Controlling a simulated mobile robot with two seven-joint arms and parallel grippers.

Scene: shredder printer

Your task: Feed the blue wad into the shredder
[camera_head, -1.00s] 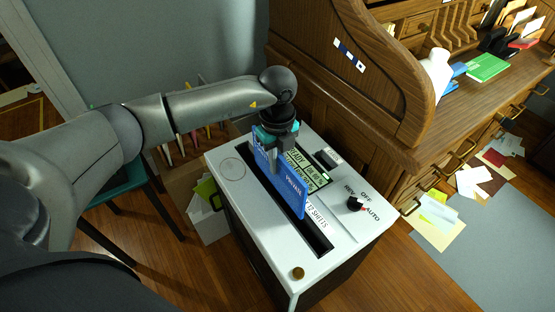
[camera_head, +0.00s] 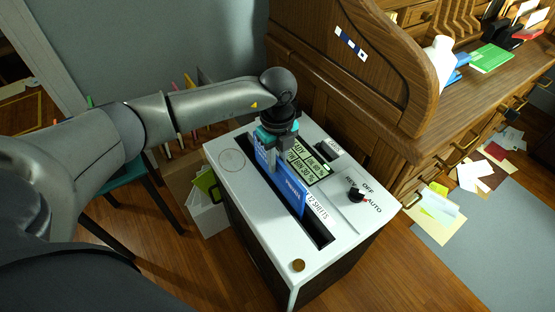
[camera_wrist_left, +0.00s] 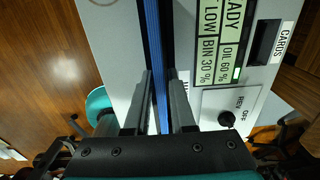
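The blue wad (camera_head: 291,190), a thin upright sheet-like bundle with white print, stands along the shredder's long dark slot. Its lower edge appears to be inside the slot and is hidden. The shredder (camera_head: 243,203) has a white top with a display and a dark body. My left gripper (camera_head: 272,160) points down over the slot and is shut on the blue wad. In the left wrist view the wad (camera_wrist_left: 153,30) shows as a blue strip between the two fingers (camera_wrist_left: 163,85), lined up with the slot. My right gripper is not in view.
A wooden roll-top desk (camera_head: 350,95) stands close behind. A box of papers (camera_head: 205,195) and a teal chair (camera_head: 125,178) are at left. Papers lie on the floor at right.

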